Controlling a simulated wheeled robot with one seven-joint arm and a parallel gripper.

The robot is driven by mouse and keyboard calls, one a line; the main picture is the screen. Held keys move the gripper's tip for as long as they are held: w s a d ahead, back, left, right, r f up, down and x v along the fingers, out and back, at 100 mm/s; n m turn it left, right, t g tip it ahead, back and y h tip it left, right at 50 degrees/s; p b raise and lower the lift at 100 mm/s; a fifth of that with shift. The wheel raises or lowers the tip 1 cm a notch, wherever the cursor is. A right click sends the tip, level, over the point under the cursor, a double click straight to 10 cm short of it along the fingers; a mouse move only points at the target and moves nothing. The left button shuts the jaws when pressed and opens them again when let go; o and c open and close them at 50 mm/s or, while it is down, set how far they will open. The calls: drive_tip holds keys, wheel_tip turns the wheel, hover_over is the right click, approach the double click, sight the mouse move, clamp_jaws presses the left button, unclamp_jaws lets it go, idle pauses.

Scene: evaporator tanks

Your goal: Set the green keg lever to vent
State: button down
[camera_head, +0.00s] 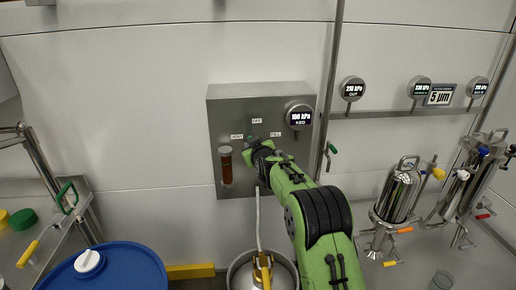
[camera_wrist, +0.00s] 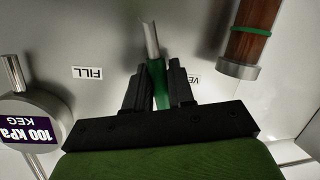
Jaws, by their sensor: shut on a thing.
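The green keg lever (camera_wrist: 157,84) shows in the wrist view as a green grip on a bare metal stem. My gripper (camera_wrist: 159,90) is shut on its green grip, one black finger on each side. The VENT label (camera_wrist: 194,78) is partly hidden behind the right finger, and the FILL label (camera_wrist: 87,73) is clear at left. In the head view my gripper (camera_head: 254,156) is at the grey keg panel (camera_head: 230,100), below the OFF label (camera_head: 257,121). The VENT label (camera_head: 237,136) is just up and left of it. My gripper largely hides the lever there.
A round keg gauge (camera_head: 299,116) reading 100 kPa sticks out right of the labels. A brown sight tube (camera_head: 226,167) is close at left. A vertical pipe (camera_head: 331,80) runs right of the panel. A blue drum (camera_head: 120,270) and a steel keg (camera_head: 240,275) stand below.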

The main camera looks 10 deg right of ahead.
drive_tip(key=shift+a+f+n+h, duration=0.45)
drive_tip(key=shift+a+n, duration=0.2)
drive_tip(key=shift+n, duration=0.35)
drive_tip(key=shift+a+f+n+h, duration=0.3)
drive_tip(key=shift+a+n+h, duration=0.25)
drive_tip(key=shift+n, duration=0.45)
drive_tip(key=shift+f, duration=0.1)
drive_tip(key=c, duration=1.1)
unclamp_jaws()
drive_tip(key=shift+a, duration=0.1)
drive_tip(key=shift+o, duration=0.2)
drive_tip(key=v, duration=1.5)
drive_tip(key=shift+s+r, duration=0.2)
drive_tip(key=shift+s, duration=0.15)
drive_tip(key=shift+r, duration=0.1)
